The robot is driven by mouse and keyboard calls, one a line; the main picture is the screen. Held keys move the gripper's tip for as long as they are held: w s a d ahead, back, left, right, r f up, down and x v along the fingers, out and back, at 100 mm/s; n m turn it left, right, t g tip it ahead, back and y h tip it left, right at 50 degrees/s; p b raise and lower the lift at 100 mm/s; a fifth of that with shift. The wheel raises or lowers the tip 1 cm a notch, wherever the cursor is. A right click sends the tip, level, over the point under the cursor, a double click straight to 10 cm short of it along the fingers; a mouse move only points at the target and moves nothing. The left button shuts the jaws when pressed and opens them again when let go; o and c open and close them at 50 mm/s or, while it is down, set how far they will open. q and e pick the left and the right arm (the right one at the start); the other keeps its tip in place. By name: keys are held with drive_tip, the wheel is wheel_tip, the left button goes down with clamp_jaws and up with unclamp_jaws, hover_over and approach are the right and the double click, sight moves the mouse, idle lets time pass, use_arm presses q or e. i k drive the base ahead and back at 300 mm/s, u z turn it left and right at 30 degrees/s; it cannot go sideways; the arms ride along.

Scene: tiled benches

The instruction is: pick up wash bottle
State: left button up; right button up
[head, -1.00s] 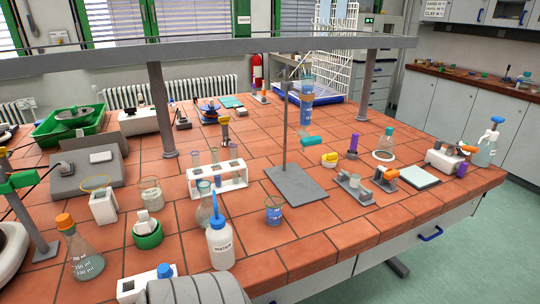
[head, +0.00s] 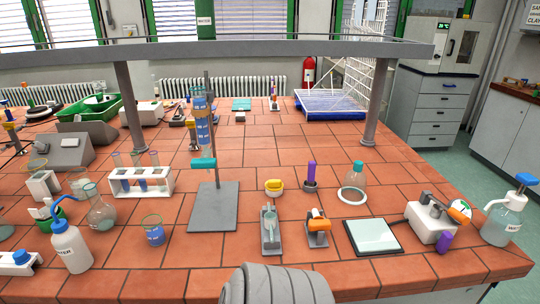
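A white wash bottle (head: 72,250) with a blue cap and bent blue nozzle stands upright near the front left edge of the tiled bench (head: 165,285). Its label is partly readable. A second, translucent bottle (head: 503,226) with a blue top and a side spout stands at the front right corner, also labelled. Neither of my grippers shows in the head view, so I see nothing held.
A glass flask (head: 101,212) stands just right of the wash bottle, with a small blue-filled beaker (head: 155,235) farther right. A retort stand (head: 213,208) and a test tube rack (head: 141,183) are behind. Bare tiles lie along the front edge.

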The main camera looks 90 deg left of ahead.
sight(68, 241)
drive_tip(key=i, duration=0.35)
drive_tip(key=u, duration=3.35)
